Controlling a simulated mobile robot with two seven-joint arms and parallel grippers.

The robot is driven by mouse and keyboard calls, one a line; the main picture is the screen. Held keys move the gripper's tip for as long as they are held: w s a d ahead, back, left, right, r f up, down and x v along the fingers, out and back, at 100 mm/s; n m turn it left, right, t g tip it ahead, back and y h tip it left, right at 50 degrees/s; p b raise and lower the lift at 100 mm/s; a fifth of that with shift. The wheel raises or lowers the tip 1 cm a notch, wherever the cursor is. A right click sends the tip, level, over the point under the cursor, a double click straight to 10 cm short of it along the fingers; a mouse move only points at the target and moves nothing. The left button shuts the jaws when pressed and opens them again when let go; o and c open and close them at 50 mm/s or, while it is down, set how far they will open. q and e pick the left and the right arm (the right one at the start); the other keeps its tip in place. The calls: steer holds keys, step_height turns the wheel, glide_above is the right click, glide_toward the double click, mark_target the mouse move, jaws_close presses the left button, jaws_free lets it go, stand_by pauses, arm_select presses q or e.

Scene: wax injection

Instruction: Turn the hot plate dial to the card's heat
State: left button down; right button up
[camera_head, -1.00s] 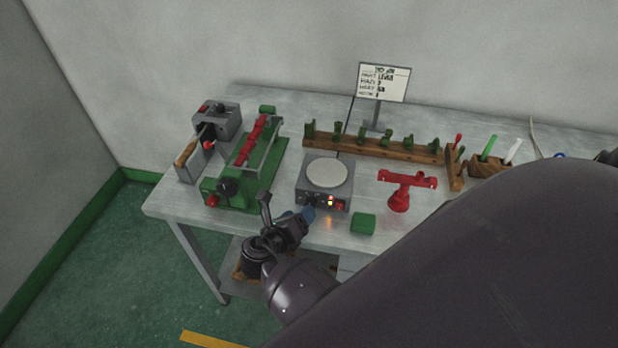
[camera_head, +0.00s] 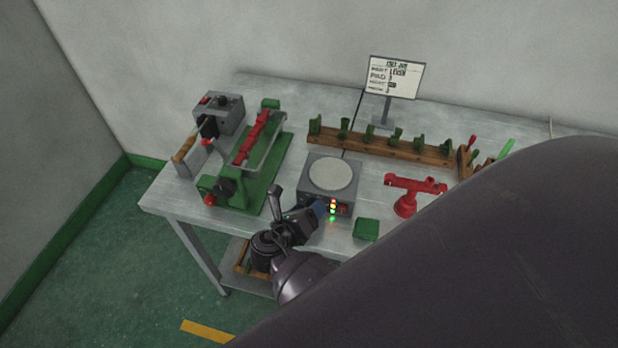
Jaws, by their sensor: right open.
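The hot plate (camera_head: 311,182) is a grey box with a round pale top, near the front of the bench. Small lamps (camera_head: 333,206) and a red part show on its front, with a green glow on the bench below. The white card (camera_head: 397,76) stands on a post behind; its writing is too small to read surely. My right gripper (camera_head: 318,208) is open at the hot plate's front face. It hides the left part of that face, where no dial can be made out; contact cannot be told. My left gripper is out of view.
A green machine with a red bar (camera_head: 245,165) and a grey unit (camera_head: 222,115) stand left. A wooden rack (camera_head: 380,146) with green pieces lies behind. A red stand (camera_head: 405,205) and a green block (camera_head: 366,229) are right. My dark arm covers the lower right.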

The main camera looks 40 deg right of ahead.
steer(key=shift+c, duration=0.5)
steer(key=c, duration=0.8)
steer(key=shift+c, duration=0.2)
